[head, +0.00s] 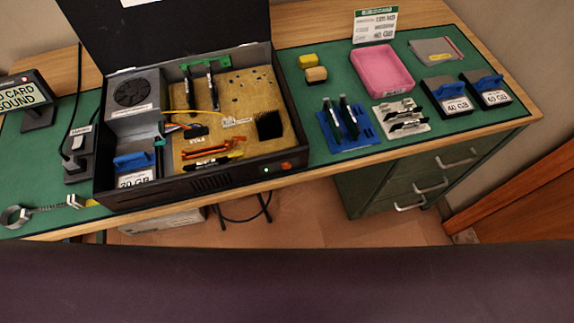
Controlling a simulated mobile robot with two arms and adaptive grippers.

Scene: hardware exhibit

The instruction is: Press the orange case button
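The black computer case (200,183) lies open on the green mat, with its lid raised at the back. The orange case button (286,166) is on the right part of the case's front face. A small green light (266,170) shows just left of it. Inside the case are a grey power supply with a fan (131,92), a tan board (235,95), a black heatsink (269,125) and cables. A drive with a blue handle (135,165) sits in the front left corner. Neither gripper is in view.
A sign (22,97) and black box (77,158) stand left. Green drawers (415,182) are under the table. The space before the button looks clear.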

